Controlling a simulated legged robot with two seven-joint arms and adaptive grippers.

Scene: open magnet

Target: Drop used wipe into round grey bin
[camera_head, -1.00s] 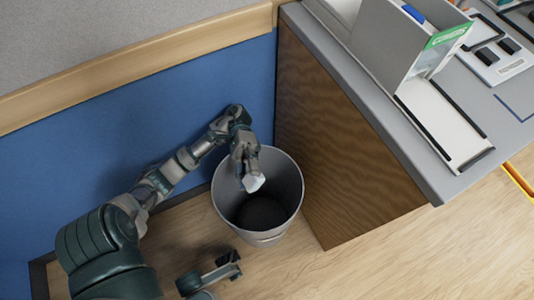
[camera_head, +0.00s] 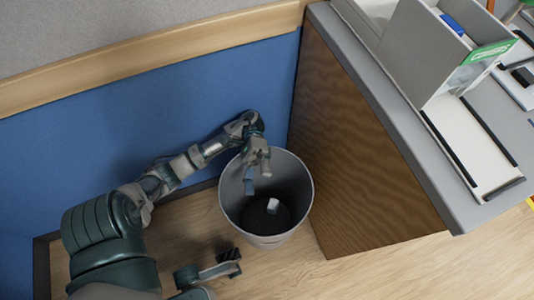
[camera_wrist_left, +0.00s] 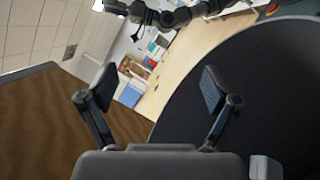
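The round grey bin (camera_head: 302,193) stands on the floor between the blue partition and the wooden cabinet side. My left gripper (camera_head: 259,183) hangs over the bin's mouth with its fingers apart and nothing between them. Its spread fingers (camera_wrist_left: 155,90) also show in the left wrist view. The used wipe (camera_head: 273,205), a small whitish block, shows within the bin's opening, apart from the fingers; I cannot tell if it rests on the bottom. A pale block (camera_wrist_left: 265,168), likely the wipe, shows at the lower right of the wrist view. My right gripper (camera_head: 229,263) is low, beside the bin.
A blue partition (camera_head: 100,140) with a wooden rail stands behind the bin. The cabinet (camera_head: 355,160) with a grey top closes in the right side. A white organiser (camera_head: 430,50) stands on that top. Wooden floor (camera_head: 350,275) is clear in front of the bin.

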